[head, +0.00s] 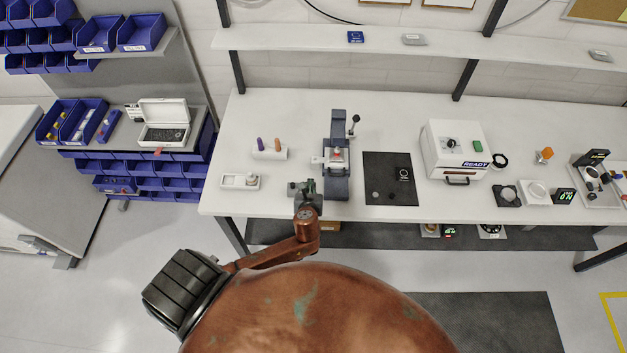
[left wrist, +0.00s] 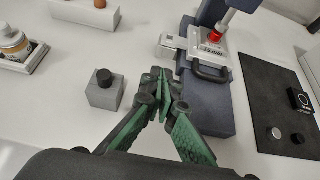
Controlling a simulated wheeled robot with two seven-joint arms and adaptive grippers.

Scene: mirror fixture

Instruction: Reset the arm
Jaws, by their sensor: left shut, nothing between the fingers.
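My left gripper (head: 305,190) is over the front part of the workbench, just left of the base of a blue-grey lever fixture (head: 337,183). In the left wrist view its green and black fingers (left wrist: 165,82) are shut and empty, pointing at the bench beside the fixture (left wrist: 205,115). A white block with a red knob and a black handle (left wrist: 212,58) sits in the fixture. A small grey block with a black knob (left wrist: 104,92) stands just left of the fingers, apart from them. My right gripper is not in view.
A holder with a purple and an orange peg (head: 268,152) and a small white tray (head: 240,181) stand to the left. A black mat (head: 385,185) lies right of the fixture, then a white box marked READY (head: 455,150). A shelf (head: 380,45) runs above the bench.

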